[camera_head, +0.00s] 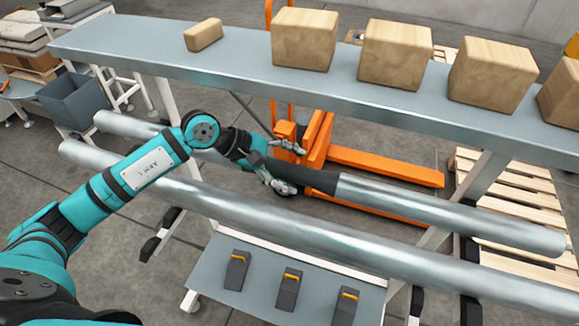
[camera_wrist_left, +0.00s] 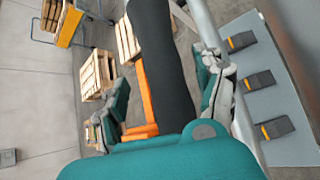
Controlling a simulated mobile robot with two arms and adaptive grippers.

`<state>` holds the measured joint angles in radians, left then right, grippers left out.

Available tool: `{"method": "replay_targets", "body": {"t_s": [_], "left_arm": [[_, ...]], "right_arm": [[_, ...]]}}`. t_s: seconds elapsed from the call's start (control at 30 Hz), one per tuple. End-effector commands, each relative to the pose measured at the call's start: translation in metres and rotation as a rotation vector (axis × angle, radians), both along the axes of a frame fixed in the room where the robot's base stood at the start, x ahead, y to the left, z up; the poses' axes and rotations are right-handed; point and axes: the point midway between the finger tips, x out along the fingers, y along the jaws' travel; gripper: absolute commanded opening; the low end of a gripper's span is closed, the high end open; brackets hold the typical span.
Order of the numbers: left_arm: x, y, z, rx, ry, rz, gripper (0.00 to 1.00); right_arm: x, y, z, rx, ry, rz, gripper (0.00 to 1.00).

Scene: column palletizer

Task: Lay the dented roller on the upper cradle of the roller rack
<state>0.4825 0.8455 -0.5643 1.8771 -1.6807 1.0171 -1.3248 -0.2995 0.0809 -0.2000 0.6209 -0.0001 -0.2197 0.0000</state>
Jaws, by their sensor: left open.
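A long grey metal roller with a dark middle section (camera_head: 318,180) runs behind a second, plain metal roller (camera_head: 340,232). I see no clear dent on either, and the cradles cannot be made out. My left gripper (camera_head: 286,168) is open at the dark section, its fingers on either side of it. In the left wrist view the dark section (camera_wrist_left: 160,60) passes between the spread fingers of my left gripper (camera_wrist_left: 170,95); whether they touch it I cannot tell. My left arm hides part of both rollers. My right gripper is out of view.
A grey conveyor table (camera_head: 230,70) with several boxes (camera_head: 304,38) runs behind the rollers. An orange pallet jack (camera_head: 385,168) stands beneath, with wooden pallets (camera_head: 510,190) at right. A low grey shelf (camera_head: 262,300) in front carries three dark blocks with yellow tops (camera_head: 290,290).

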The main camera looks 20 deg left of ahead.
Motion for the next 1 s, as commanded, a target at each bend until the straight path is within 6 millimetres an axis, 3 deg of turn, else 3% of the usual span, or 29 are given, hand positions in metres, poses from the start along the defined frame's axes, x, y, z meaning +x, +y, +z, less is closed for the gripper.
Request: {"method": "replay_targets", "body": {"t_s": [0.27, 0.7, 1.0], "left_arm": [[-0.004, 0.009, 0.002, 0.007, 0.007, 0.001, 0.7], [-0.031, 0.07, 0.058, 0.005, 0.003, 0.001, 0.7], [-0.039, 0.086, 0.074, 0.002, 0.001, -0.001, 0.7]], "right_arm": [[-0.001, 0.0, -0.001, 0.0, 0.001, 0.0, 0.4], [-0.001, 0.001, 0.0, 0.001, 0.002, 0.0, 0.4], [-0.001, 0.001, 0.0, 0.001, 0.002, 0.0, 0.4]]}}
